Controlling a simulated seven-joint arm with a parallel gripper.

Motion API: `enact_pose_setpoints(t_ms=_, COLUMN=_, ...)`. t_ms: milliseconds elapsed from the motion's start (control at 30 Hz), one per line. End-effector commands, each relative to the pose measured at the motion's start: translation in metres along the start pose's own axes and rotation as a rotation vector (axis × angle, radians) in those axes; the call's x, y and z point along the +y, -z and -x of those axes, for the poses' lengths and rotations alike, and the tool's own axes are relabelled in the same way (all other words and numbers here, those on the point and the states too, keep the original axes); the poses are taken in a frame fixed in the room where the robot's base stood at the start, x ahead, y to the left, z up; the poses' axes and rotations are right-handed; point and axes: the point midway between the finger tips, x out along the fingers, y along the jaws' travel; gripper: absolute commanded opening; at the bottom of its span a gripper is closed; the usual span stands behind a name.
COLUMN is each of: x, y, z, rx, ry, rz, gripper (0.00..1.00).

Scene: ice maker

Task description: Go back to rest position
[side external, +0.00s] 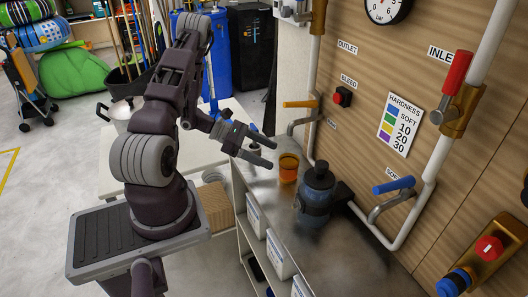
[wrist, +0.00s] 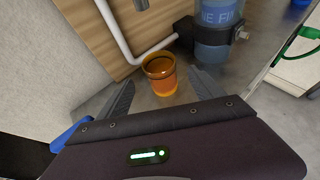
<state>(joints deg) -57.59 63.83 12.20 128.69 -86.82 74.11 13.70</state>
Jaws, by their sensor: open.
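My gripper (side external: 263,149) is in front of the wooden wall panel, over the left end of the metal counter. Its two fingers are spread apart with nothing between them. In the wrist view my gripper (wrist: 158,98) shows one finger on each side, also empty. An orange cup (side external: 288,168) stands upright on the counter, to the right of and apart from the fingertips. The orange cup (wrist: 160,76) also shows ahead of the fingers in the wrist view.
A blue filter housing (side external: 316,192) stands on the counter (side external: 345,240) right of the cup. Pipes with an orange lever (side external: 300,104), a blue lever (side external: 394,185) and a red lever (side external: 457,73) run along the panel (side external: 360,75). White bins (side external: 280,256) sit below the counter.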

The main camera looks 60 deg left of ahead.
Motion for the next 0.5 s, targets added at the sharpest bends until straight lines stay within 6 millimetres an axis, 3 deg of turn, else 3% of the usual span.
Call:
enact_pose_setpoints(t_ms=133, x=0.000, y=0.000, z=0.014, rx=0.000, ry=0.000, rz=0.000, gripper=0.76)
enact_pose_setpoints(t_ms=400, x=0.000, y=0.000, z=0.015, rx=0.000, ry=0.001, rz=0.000, gripper=0.76)
enact_pose_setpoints(t_ms=500, x=0.004, y=-0.018, z=0.022, rx=-0.018, ry=0.005, rz=-0.007, gripper=0.76)
